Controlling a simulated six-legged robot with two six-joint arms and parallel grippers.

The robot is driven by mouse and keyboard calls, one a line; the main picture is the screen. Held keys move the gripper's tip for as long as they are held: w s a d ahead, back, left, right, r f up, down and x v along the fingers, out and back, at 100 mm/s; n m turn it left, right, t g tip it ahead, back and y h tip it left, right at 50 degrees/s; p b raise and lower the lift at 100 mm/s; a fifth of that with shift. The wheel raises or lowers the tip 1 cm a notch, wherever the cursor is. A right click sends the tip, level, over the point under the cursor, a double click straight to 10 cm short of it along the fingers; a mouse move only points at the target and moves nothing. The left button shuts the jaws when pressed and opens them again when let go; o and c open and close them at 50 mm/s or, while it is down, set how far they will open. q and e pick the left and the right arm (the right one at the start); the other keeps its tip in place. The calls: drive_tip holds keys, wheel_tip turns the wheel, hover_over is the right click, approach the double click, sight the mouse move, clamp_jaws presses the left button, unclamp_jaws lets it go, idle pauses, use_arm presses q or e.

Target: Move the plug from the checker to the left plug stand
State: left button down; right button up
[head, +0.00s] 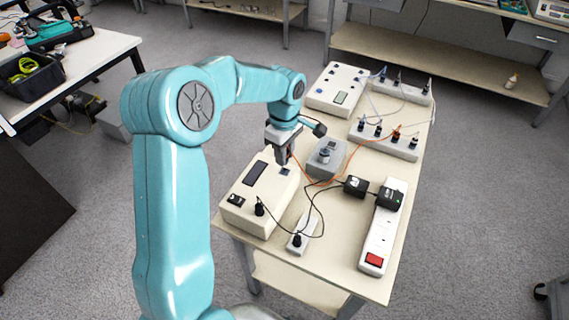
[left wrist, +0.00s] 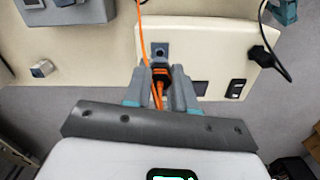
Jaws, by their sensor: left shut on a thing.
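My left gripper (head: 282,159) hangs over the right end of a cream box, which looks like the checker (head: 247,205). In the left wrist view its fingers (left wrist: 160,98) are shut on a dark plug (left wrist: 161,72) with an orange cable. The plug is next to the box's small blue-framed socket (left wrist: 160,49); I cannot tell whether it touches the box. A grey stand (head: 398,148) with several upright plugs is farther right, and a similar stand (head: 420,97) is behind it. I cannot tell which is the left plug stand. My right gripper is not in view.
A grey device (head: 327,158) sits just right of my gripper. A white power strip (head: 378,240) with black adapters lies at the right, and a small white strip (head: 301,243) at the front. A cream box (head: 337,88) stands at the back. Loose cables cross the table.

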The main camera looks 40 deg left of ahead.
use_arm(q)
drive_tip(key=shift+r, duration=0.5)
